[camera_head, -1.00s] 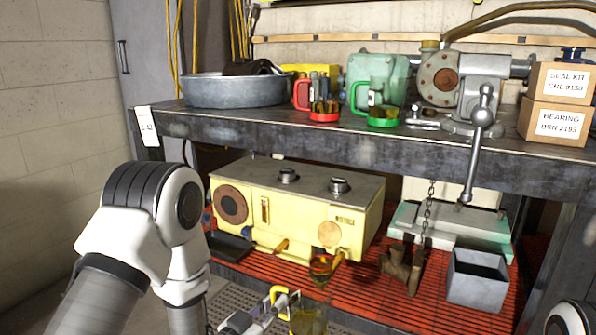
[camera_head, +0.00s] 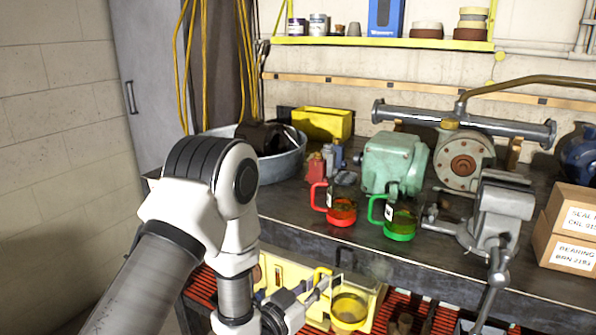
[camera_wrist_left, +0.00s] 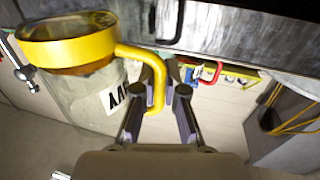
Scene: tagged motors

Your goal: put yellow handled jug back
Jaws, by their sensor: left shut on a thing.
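My left gripper (camera_head: 322,288) is shut on the handle of the yellow handled jug (camera_head: 349,312), which has a yellow base ring and a clear body. The jug hangs in front of the bench's front edge and looks about upright. In the left wrist view, the fingers (camera_wrist_left: 165,85) pinch the yellow handle, and the jug's ring (camera_wrist_left: 70,42) and labelled clear body show beside them. A red handled jug (camera_head: 342,212) and a green handled jug (camera_head: 400,228) stand side by side on the bench top (camera_head: 300,222). My right gripper is out of view.
Behind the jugs are a green motor housing (camera_head: 392,163) and small bottles (camera_head: 327,162). A vise (camera_head: 498,212) and cardboard boxes (camera_head: 572,235) stand to the right. A grey basin (camera_head: 290,160) is at the left. Bare bench top shows left of the red jug.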

